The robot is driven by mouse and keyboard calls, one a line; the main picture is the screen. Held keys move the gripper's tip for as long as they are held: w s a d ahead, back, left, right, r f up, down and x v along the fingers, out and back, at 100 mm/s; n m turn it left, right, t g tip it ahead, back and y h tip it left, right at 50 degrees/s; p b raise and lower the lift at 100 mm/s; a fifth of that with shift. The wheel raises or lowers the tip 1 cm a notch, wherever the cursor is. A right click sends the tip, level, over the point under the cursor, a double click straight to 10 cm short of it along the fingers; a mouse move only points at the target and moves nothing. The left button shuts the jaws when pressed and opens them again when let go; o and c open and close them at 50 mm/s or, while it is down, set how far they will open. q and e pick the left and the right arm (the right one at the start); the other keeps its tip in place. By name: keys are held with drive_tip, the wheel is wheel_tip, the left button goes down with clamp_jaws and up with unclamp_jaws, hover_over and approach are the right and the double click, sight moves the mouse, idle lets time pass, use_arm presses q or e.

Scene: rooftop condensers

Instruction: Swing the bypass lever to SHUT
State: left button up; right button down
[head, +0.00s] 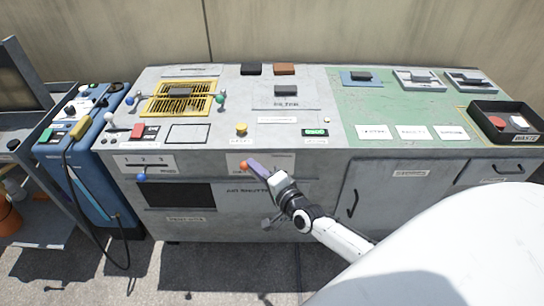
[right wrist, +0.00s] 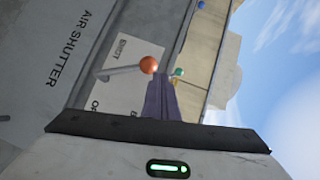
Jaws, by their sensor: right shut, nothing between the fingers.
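The orange-knobbed lever (head: 244,166) sticks out from a white plate on the front of the grey cabinet. In the right wrist view its orange ball (right wrist: 149,65) ends a pale rod, and the plate (right wrist: 128,75) behind reads SHUT and, partly hidden, OP. The rod lies between these two words in that picture; its exact setting is hard to tell. My right gripper (head: 256,168) is shut and empty, its purple fingertips beside the ball; contact cannot be told. The fingers (right wrist: 160,98) also show in the right wrist view. My left gripper is not in view.
A blue-knobbed lever (head: 141,177) stands on a 1-2-3 panel at left. The cabinet top carries a yellow grille (head: 165,105), a yellow button (head: 241,129) and a black waste tray (head: 476,120). A blue unit (head: 90,165) with a hose stands left. The floor in front is clear.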

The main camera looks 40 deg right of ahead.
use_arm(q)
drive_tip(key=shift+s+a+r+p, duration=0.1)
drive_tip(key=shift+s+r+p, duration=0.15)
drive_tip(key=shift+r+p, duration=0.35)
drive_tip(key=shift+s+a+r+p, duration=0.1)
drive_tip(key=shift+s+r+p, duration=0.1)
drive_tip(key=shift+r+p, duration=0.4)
use_arm(e)
drive_tip(key=s+d+r, duration=0.1)
drive_tip(key=s+r, duration=0.3)
drive_tip(key=s, duration=0.7)
drive_tip(key=shift+s+d+r, duration=0.35)
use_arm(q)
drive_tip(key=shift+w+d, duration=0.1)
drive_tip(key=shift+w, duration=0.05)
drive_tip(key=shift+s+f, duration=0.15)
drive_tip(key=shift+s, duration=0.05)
use_arm(e)
drive_tip(key=s+a+f+n+g+y, duration=0.1)
drive_tip(key=s+a+f+n+g, duration=0.3)
drive_tip(key=s+a+f+n, duration=0.2)
drive_tip(key=s+a+f+n+g+y, duration=0.1)
drive_tip(key=s+a+f+n+g, duration=0.3)
drive_tip(key=s+a+f+n, duration=0.3)
drive_tip(key=s+a+n, duration=0.3)
drive_tip(key=s+n, duration=0.1)
drive_tip(key=s, duration=0.1)
drive_tip(key=shift+s+a+n, duration=0.15)
drive_tip(key=shift+a+n, duration=0.05)
drive_tip(key=shift+n, duration=0.2)
